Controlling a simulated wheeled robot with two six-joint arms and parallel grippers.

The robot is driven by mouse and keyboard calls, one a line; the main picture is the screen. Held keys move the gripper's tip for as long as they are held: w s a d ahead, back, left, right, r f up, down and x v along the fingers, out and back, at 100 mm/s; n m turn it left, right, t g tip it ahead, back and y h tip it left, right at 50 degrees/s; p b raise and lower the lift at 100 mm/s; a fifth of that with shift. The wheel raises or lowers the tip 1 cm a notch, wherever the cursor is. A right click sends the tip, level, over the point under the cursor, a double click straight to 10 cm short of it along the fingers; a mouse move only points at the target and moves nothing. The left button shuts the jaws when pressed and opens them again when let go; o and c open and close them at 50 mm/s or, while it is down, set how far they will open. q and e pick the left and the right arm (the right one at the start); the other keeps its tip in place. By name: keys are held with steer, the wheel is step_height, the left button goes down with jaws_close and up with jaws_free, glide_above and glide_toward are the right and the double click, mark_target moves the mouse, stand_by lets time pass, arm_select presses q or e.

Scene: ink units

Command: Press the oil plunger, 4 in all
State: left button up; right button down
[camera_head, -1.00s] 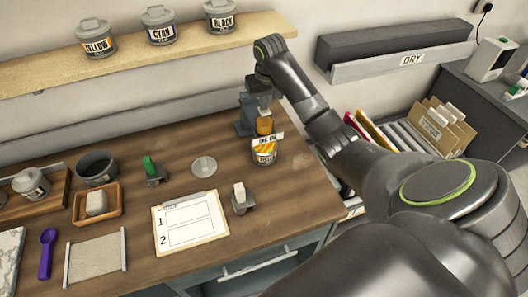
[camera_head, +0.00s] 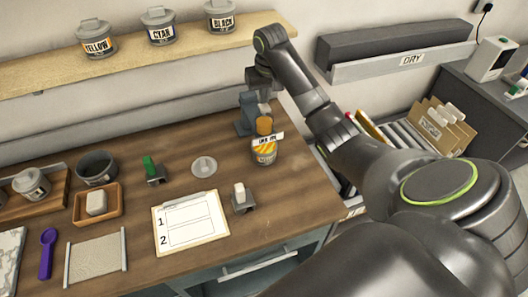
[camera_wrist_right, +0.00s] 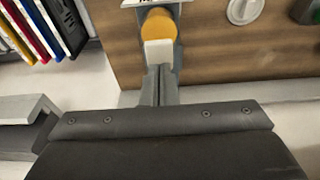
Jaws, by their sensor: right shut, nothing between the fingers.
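The ink oil pump (camera_head: 265,153) is a can with a yellow and white label on the wooden bench, below a small white sign. Its orange plunger (camera_head: 264,125) stands upright on top; it also shows as a round orange cap in the wrist view (camera_wrist_right: 160,24). My right gripper (camera_head: 264,108) is over the plunger, shut and empty. In the wrist view its pale fingertips (camera_wrist_right: 158,52) overlap the near edge of the cap; I cannot tell whether they touch it. My left gripper is not in view.
A grey post (camera_head: 246,113) stands behind the pump. A round clear disc (camera_head: 204,166), a white-handled tool (camera_head: 240,198) and a numbered sheet (camera_head: 190,223) lie left and in front. Colored folders (camera_head: 369,127) stand to the right. A shelf (camera_head: 130,52) with ink cans runs above.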

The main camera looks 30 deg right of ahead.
steer(key=shift+f, duration=0.1)
steer(key=shift+f, duration=1.25)
steer(key=shift+r, duration=1.35)
steer(key=shift+f, duration=1.4)
steer(key=shift+r, duration=1.4)
